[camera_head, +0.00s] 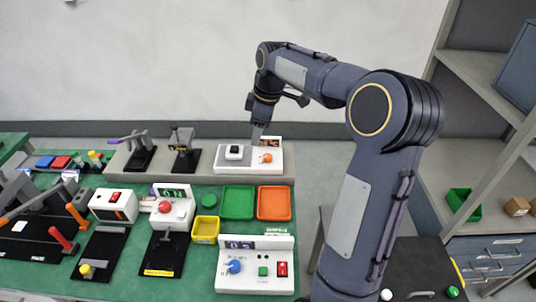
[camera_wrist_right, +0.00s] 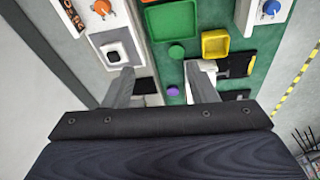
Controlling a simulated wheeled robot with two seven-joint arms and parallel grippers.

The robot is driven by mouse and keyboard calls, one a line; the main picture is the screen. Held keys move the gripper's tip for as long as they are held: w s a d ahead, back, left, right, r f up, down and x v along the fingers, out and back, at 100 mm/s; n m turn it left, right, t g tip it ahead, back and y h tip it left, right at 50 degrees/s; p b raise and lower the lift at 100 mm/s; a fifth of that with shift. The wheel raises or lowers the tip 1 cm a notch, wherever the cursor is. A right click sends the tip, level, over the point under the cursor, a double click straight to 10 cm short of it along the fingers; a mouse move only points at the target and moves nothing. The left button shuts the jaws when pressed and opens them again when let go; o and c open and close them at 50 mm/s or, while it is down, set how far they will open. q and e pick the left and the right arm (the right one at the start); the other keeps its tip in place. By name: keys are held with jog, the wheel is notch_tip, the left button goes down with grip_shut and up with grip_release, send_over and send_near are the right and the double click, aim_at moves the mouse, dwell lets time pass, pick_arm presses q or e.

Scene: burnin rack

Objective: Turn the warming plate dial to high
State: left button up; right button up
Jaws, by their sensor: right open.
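A white unit with a grey plate (camera_head: 232,162), which looks like the warming plate, stands on the raised back ledge. A small white block with a dark face (camera_head: 235,152) sits on the plate. Its orange dial (camera_head: 266,158) is at the right end, beside a small label. The dial also shows at the top of the right wrist view (camera_wrist_right: 102,7). My right gripper (camera_head: 257,134) is open and empty, above and behind the unit. In the right wrist view its fingers (camera_wrist_right: 160,88) are apart, with the dial beyond them. My left gripper is not in view.
A front panel (camera_head: 257,285) has a blue dial, a green button and a red switch. Green (camera_head: 238,203), orange (camera_head: 274,203) and yellow (camera_head: 205,230) trays lie between. Several fixtures fill the left of the bench. A shelf rack (camera_head: 480,150) stands at right.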

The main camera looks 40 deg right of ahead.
jog(key=w+d+f+n+g, duration=0.1)
jog(key=w+d+f+n, duration=0.2)
jog(key=w+d+f, duration=0.3)
jog(key=n+g+h, duration=0.1)
jog(key=n, duration=0.2)
send_over(268, 155)
jog(key=f, duration=0.7)
jog(key=shift+s+a+f, duration=0.15)
jog(key=shift+a, duration=0.05)
jog(key=shift+d+f, duration=0.1)
jog(key=shift+f, duration=0.25)
notch_tip(268, 155, down, 7)
jog(key=shift+f+p, duration=0.2)
jog(key=shift+p, duration=0.25)
jog(key=c, duration=1)
